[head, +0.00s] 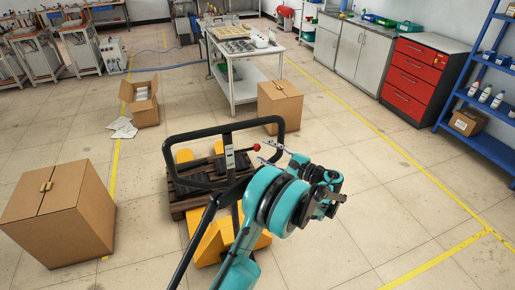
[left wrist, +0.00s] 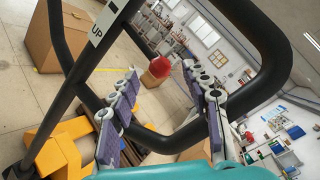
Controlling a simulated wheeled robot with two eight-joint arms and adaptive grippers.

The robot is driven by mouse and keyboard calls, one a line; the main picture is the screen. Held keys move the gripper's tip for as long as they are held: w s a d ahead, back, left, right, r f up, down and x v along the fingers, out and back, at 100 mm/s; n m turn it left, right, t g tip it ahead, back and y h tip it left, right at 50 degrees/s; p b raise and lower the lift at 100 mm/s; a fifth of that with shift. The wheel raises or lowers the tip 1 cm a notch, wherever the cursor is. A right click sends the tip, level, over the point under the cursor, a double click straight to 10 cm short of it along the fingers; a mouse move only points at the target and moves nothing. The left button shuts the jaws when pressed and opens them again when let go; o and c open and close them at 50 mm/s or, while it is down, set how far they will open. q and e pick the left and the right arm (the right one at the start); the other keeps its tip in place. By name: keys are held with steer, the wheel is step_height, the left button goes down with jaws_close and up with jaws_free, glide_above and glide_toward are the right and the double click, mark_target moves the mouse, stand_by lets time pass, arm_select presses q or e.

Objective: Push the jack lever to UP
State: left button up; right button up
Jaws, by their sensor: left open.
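The jack lever is a short dark rod with a red knob (head: 257,147), on the right of the jack's black loop handle (head: 282,121). In the left wrist view the red knob (left wrist: 162,69) shows between the fingertips of my left gripper (left wrist: 160,73). The fingers are spread apart; I cannot tell whether either touches the knob. In the head view my left gripper (head: 267,152) is just right of the knob. A white label reading UP (left wrist: 97,30) is on the handle's stem. My right gripper is out of view.
The yellow pallet jack (head: 205,243) stands at a dark wooden pallet (head: 180,207). Cardboard boxes stand at left (head: 85,215) and behind the handle (head: 280,108). A white cart (head: 245,88) is farther back. The floor at right is clear.

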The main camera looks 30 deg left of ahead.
mark_target(257, 146)
arm_select(q)
steer(key=a, duration=0.4)
steer(key=shift+w+a, duration=0.25)
steer(key=shift+a, duration=0.15)
jaws_close()
steer(key=shift+b, duration=0.3)
